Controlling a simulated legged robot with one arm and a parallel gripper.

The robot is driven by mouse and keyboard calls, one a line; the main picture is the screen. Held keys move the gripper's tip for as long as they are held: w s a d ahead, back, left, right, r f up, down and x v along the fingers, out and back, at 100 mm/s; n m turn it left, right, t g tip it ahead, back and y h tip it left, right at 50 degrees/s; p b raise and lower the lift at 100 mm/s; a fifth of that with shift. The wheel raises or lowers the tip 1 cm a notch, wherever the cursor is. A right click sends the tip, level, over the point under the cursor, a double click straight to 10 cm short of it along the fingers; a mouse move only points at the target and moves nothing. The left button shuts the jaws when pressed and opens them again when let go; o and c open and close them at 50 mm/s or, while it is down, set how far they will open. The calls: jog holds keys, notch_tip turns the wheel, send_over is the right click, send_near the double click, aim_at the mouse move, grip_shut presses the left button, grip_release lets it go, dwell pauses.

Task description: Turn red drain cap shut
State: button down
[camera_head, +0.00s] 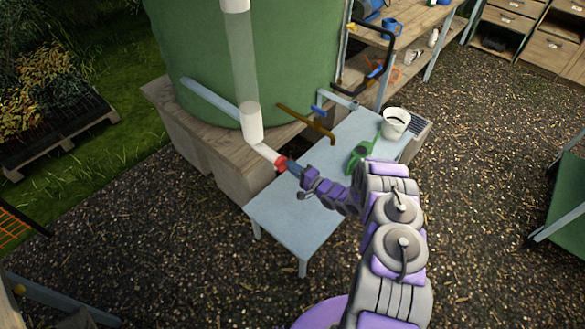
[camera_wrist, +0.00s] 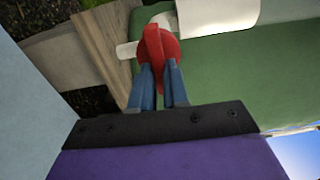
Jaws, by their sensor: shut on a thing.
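The red drain cap (camera_head: 282,162) sits at the end of a white pipe (camera_head: 263,150) that comes off the foot of a clear-and-white upright tube beside the green tank. In the wrist view the red cap (camera_wrist: 158,45) shows as a round disc with a raised ridge across it. My gripper (camera_head: 294,170) reaches the cap from the right. In the wrist view my gripper (camera_wrist: 160,72) has its two blue fingers closed on the cap's ridge. The fingertips are partly hidden against the cap.
A pale blue bench (camera_head: 290,215) stands below the cap, holding a green watering can (camera_head: 360,154) and a white bucket (camera_head: 396,122). A brown tap (camera_head: 305,123) sticks out from the green tank (camera_head: 260,60). A wooden plinth (camera_head: 215,150) supports the tank. Gravel in front is open.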

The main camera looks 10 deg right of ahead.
jog(key=c, duration=1.1)
grip_release()
jog(key=shift+w+d+f, duration=0.1)
jog(key=shift+d, duration=0.15)
jog(key=p+v, duration=0.2)
jog(key=v, duration=1.5)
jog(key=shift+d+p, duration=0.1)
jog(key=shift+p, duration=0.25)
